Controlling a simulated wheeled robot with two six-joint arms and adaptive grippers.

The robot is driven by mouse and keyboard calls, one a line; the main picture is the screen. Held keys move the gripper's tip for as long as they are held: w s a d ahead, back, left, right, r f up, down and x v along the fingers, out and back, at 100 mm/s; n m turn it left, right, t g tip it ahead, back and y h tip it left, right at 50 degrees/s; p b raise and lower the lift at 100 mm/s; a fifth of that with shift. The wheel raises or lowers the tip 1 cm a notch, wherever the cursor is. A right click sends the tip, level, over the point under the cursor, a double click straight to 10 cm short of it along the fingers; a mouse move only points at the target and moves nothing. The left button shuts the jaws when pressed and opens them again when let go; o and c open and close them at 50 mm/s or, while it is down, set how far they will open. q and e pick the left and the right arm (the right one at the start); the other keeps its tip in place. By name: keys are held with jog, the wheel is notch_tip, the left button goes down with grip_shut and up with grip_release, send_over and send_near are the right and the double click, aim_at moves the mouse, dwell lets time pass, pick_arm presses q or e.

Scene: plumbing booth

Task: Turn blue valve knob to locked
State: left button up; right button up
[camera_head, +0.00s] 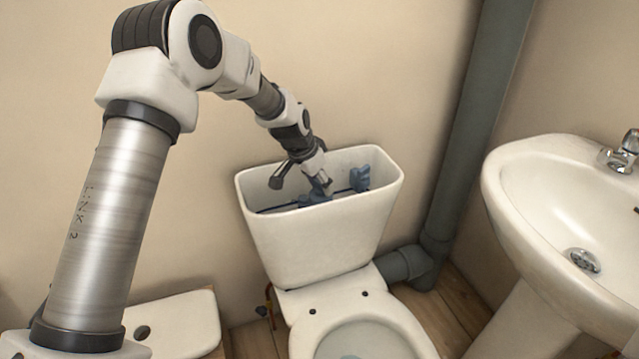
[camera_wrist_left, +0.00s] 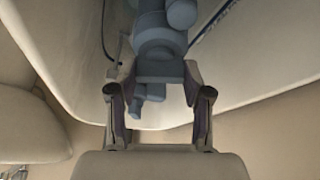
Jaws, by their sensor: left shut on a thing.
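My left gripper (camera_head: 321,184) reaches down into the open toilet tank (camera_head: 318,243). In the left wrist view, its fingers (camera_wrist_left: 158,100) are closed on both sides of a blue-grey part, which appears to be the blue valve knob (camera_wrist_left: 164,71). In the head view the blue part (camera_head: 317,194) shows partly below the fingers. The rest of the blue-grey valve body (camera_wrist_left: 160,35) extends beyond the fingers in the wrist view. A second blue fitting (camera_head: 360,178) stands at the right inside the tank. No locked mark is legible. My right gripper is not in view.
The tank walls surround the gripper closely. A white lid (camera_head: 180,318) with a hole is at the lower left. The toilet bowl (camera_head: 362,338) is in front, a grey pipe (camera_head: 478,120) behind at right, and a sink (camera_head: 560,215) at far right.

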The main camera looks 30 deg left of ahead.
pick_arm(q)
jog(key=shift+f+m+h+b, duration=0.2)
jog(key=shift+m+h+b, duration=0.2)
jog(key=shift+m+b, duration=0.55)
jog(key=shift+r+m+g+h, duration=0.15)
jog(key=shift+m+g, duration=0.1)
jog(key=shift+m, duration=0.45)
jog(key=shift+r+m+g+h, duration=0.15)
jog(key=shift+m+g, duration=0.1)
jog(key=shift+m, duration=0.4)
jog(key=shift+f, duration=0.1)
jog(key=o, duration=1.2)
jog(key=shift+c, duration=0.2)
jog(key=shift+a, duration=0.1)
jog(key=v, duration=1.2)
